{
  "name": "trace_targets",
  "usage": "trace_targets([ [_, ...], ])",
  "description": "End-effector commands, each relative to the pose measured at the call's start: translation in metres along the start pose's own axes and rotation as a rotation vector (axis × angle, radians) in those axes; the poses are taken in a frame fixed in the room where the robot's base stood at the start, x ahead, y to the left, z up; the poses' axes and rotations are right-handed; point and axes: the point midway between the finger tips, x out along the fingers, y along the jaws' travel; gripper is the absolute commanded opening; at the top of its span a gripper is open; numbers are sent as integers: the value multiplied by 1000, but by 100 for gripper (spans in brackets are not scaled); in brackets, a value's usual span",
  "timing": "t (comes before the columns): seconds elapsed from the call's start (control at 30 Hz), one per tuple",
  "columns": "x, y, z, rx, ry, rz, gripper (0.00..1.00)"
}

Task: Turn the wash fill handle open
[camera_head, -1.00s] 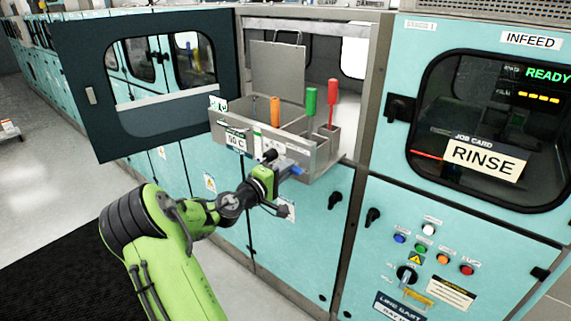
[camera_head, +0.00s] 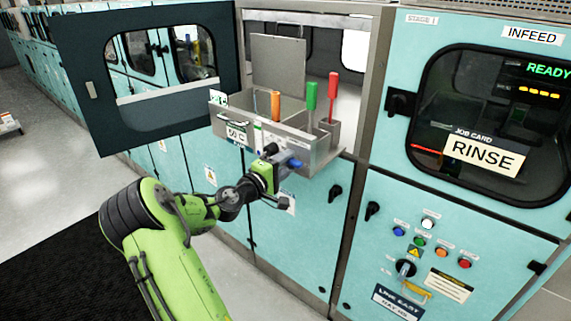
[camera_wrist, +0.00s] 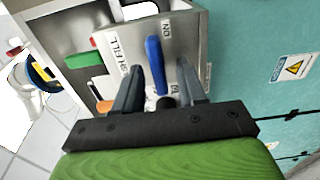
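The wash fill handle is a blue lever on the front face of the steel tank unit (camera_head: 322,160). In the head view the blue handle (camera_head: 290,162) shows just beyond my gripper (camera_head: 278,178). In the wrist view the handle (camera_wrist: 154,62) stands upright in the picture, beside a label reading "SH FILL" and another partly hidden label. My gripper (camera_wrist: 160,70) has one dark finger on each side of the handle, with visible gaps. It is open; any contact cannot be made out. The handle's pivot end is partly hidden near the gripper.
An orange (camera_head: 275,104), a green (camera_head: 311,97) and a red (camera_head: 333,92) upright handle stand in the tank unit. The dark-framed door (camera_head: 82,100) is swung open at left. A control panel (camera_head: 430,255) is at right.

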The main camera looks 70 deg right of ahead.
Motion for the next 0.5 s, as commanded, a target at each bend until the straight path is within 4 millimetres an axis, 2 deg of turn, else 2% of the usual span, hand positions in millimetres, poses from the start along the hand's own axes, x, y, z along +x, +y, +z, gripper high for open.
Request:
trace_targets([
  [0.17,0,0,0,1,-1,1,40],
  [0.27,-6,0,0,1,0,0,40],
  [0.37,-26,-1,-1,0,4,-1,40],
  [0.5,-66,-1,-2,-1,6,-2,40],
])
